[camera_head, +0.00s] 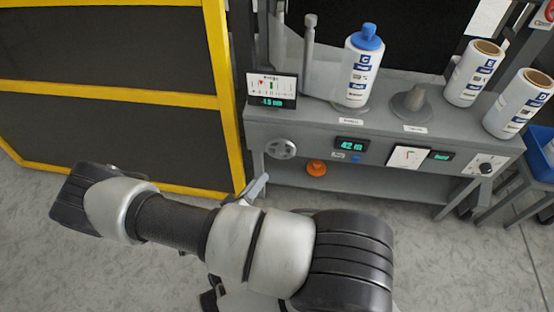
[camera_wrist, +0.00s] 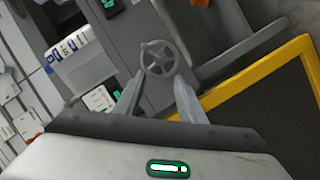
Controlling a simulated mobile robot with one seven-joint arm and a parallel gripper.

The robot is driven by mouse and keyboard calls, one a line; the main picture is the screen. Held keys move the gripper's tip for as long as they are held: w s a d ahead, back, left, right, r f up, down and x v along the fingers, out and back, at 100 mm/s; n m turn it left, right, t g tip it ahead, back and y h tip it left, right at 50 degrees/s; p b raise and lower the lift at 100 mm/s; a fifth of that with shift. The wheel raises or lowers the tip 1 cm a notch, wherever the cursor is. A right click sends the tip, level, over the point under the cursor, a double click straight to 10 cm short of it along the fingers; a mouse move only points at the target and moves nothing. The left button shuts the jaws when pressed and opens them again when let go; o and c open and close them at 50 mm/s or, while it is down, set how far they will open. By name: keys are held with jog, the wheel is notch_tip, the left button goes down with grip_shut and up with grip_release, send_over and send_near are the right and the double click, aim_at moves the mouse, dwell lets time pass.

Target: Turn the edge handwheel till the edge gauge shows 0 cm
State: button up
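The edge handwheel (camera_head: 281,149) is a small grey spoked wheel on the front left of the grey machine. It also shows in the wrist view (camera_wrist: 158,60), ahead of the fingertips. The edge gauge (camera_head: 271,89) stands on the left end of the bench, with a scale and a lit readout that looks like 1.5, perhaps with a minus sign; its unit is too small to read surely. My gripper (camera_wrist: 160,77) is open and empty, its two fingers apart and pointing at the wheel. In the head view one pale finger shows below the wheel; my arm hides the rest.
A yellow-framed dark panel (camera_head: 212,45) stands close left of the wheel. An orange knob (camera_head: 316,168) and a 42 readout (camera_head: 351,145) are to its right. A blue-capped bottle (camera_head: 360,70) and white rolls (camera_head: 473,73) stand on the bench (camera_head: 385,115).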

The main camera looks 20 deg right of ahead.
aim_at(280, 154)
jog(key=b+x, duration=0.2)
jog(key=x, duration=1.3)
jog(key=shift+d, duration=0.1)
jog(key=shift+c, duration=0.2)
jog(key=c, duration=0.7)
